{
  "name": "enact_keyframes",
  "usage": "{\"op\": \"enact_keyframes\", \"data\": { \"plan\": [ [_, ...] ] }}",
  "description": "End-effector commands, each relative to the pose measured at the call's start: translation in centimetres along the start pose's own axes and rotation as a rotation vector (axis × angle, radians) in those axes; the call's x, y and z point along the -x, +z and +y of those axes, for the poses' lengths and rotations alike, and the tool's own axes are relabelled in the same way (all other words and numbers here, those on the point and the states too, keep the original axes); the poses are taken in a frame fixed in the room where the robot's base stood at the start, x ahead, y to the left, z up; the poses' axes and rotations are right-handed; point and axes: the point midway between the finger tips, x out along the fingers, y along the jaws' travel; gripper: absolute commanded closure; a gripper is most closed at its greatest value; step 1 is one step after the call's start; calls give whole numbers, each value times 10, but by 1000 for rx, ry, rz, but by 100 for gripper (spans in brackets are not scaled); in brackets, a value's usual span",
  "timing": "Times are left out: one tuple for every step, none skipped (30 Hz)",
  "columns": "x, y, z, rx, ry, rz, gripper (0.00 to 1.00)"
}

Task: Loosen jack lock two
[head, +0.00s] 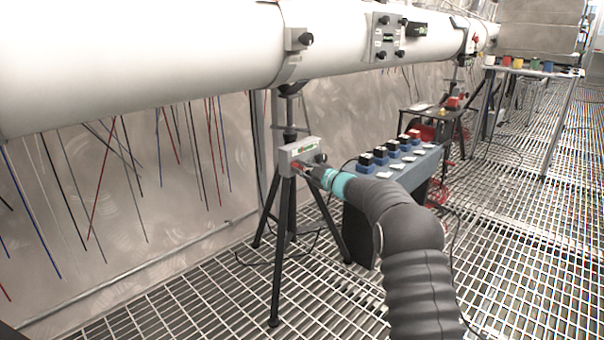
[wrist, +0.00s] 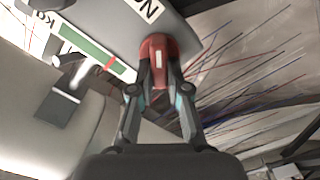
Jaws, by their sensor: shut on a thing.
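The jack lock (head: 299,150) is a pale grey box with a small green strip, mounted on a black tripod jack (head: 286,215) under the white pipe. It also shows in the wrist view as a grey housing (wrist: 105,20) with white labels. A red lever (wrist: 157,50) with a white mark sticks out of the housing. My gripper (wrist: 159,80) is shut on this red lever, one finger on each side. In the head view my gripper (head: 310,169) reaches the front of the box and hides part of it. I cannot tell how far the lever is turned.
The white pipe (head: 150,65) runs above. A blue-grey bench (head: 410,165) with several switch boxes stands behind my arm. Coloured wires hang along the wall at left. A table (head: 530,71) with coloured cups is farther right. The grating floor (head: 540,240) is clear at right.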

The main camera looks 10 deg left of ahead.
Motion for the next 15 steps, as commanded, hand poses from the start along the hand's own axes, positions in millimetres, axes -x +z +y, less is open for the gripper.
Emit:
{"op": "enact_keyframes", "data": {
  "plan": [
    [-1, 1, -3, 43, 0, 1, 100],
    [-1, 1, -3, 71, -1, 2, 100],
    [-1, 1, -4, 109, -1, 2, 100],
    [-1, 1, -4, 136, -1, 2, 100],
    [-1, 1, -4, 162, -1, 2, 100],
    [-1, 0, -4, 198, -1, 2, 100],
    [-1, 0, -4, 223, -1, 2, 100],
    [-1, 0, -5, 248, -1, 2, 100],
    [-1, 0, -5, 281, -1, 2, 100],
    [-1, 0, -5, 305, -1, 2, 100],
    [-1, 0, -5, 327, -1, 2, 100],
    [-1, 0, -6, 355, -1, 2, 100],
    [-1, 0, -6, 375, -1, 2, 100],
    [-1, 0, -6, 395, -1, 2, 100],
    [-1, 0, -6, 419, -1, 2, 100]
  ]
}}
